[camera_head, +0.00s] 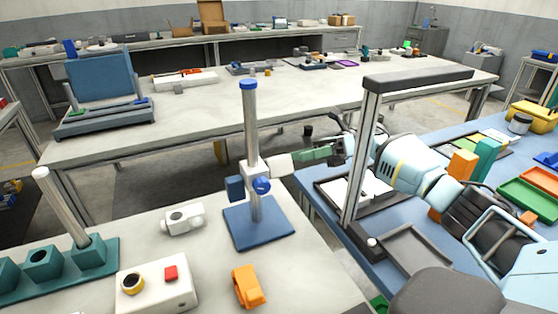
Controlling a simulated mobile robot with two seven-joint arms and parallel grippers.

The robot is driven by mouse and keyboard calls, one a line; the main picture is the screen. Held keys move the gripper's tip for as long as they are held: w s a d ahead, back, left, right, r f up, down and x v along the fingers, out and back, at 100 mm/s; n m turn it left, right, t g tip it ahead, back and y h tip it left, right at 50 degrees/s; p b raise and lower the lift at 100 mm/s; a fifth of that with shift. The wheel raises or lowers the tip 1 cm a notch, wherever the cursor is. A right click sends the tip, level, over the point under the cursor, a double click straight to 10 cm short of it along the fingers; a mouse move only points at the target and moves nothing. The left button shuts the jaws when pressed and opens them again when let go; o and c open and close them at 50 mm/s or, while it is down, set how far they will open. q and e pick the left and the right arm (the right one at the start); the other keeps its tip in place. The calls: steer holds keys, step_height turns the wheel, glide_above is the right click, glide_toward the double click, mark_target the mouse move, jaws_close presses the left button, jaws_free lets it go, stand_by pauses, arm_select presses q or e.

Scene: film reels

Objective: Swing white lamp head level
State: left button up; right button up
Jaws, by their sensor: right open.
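A stand with a blue square base (262,228) and an upright metal post (250,125) stands on the near pale table. A white block (256,171) with blue knobs (261,185) sits partway up the post. A white piece (282,162), which looks like the lamp head, sticks out from it to the right, tilted slightly up. My right gripper (308,155) is open, with a green part at the piece's right end. I cannot tell whether they touch. My left gripper is not in view.
A black-topped frame (372,145) stands close to my right arm. On the near table are a small white device (183,219), an orange block (248,286), a white button box (157,285) and a teal rack (62,270).

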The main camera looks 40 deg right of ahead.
mark_target(279, 161)
steer(key=p+x, duration=0.1)
steer(key=x, duration=0.4)
steer(key=shift+r, duration=0.15)
steer(key=shift+w+a+p, duration=0.2)
steer(key=shift+a+p, duration=0.2)
steer(key=shift+a, duration=0.25)
steer(key=shift+c, duration=0.5)
steer(key=c, duration=0.9)
